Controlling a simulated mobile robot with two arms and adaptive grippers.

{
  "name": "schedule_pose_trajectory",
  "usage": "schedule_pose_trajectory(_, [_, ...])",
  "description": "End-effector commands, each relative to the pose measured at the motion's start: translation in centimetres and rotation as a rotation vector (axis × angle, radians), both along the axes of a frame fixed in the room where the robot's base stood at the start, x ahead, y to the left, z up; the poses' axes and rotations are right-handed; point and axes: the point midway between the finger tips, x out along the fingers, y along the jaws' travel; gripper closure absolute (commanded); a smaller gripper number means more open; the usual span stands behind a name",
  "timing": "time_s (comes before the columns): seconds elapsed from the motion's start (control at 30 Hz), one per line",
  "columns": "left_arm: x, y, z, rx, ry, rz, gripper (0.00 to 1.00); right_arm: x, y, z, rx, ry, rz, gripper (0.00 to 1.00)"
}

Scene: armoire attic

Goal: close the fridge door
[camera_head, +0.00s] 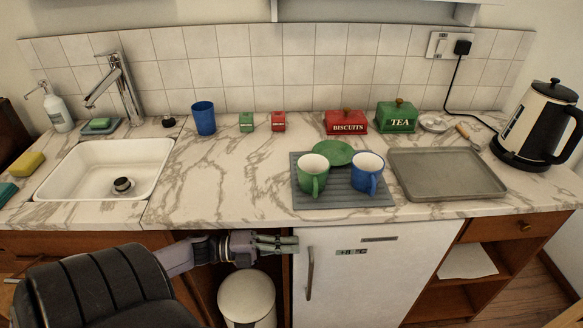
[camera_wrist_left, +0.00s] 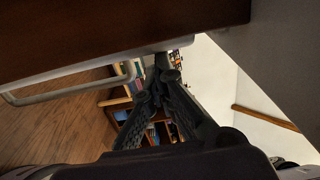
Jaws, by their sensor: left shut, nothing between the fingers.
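The white fridge door (camera_head: 375,285) stands under the right half of the counter, with a vertical metal handle (camera_head: 310,273) near its left edge and a "+8 °C" label. It looks nearly in line with the cabinet front; I cannot tell if a small gap is left. My left gripper (camera_head: 290,243) is shut and empty, just under the counter edge, its fingertips pointing right at the door's upper left edge. I cannot tell whether they touch. In the left wrist view, the dark fingers (camera_wrist_left: 160,85) are close to a panel edge with a grey bar handle (camera_wrist_left: 60,88). My right gripper is not in view.
A white bin (camera_head: 246,297) stands below my left gripper. The counter (camera_head: 230,180) above holds a sink (camera_head: 105,168), a mat with two mugs, a grey tray (camera_head: 445,174) and a kettle (camera_head: 538,125). An open wooden shelf (camera_head: 480,300) is right of the fridge.

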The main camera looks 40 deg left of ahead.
Motion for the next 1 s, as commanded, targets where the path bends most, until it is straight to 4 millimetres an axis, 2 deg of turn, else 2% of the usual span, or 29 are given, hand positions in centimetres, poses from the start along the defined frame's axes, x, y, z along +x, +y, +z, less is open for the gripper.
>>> schedule_pose_trajectory(0.03, [1.0,1.4,0.5,0.009,-0.008,0.039,1.0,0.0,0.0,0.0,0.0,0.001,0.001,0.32])
schedule_pose_trajectory(0.33, [0.5,1.8,0.5,0.011,-0.007,0.037,1.0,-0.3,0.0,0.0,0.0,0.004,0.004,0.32])
schedule_pose_trajectory(0.47, [-1.2,3.0,0.4,0.014,-0.003,0.033,1.0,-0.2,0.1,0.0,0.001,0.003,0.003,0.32])
schedule_pose_trajectory(0.8, [-7.0,6.8,0.3,0.009,-0.003,0.01,1.0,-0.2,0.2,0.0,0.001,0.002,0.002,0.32])
schedule_pose_trajectory(1.0, [-8.7,7.8,0.3,0.007,-0.004,0.001,1.0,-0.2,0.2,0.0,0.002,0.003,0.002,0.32])
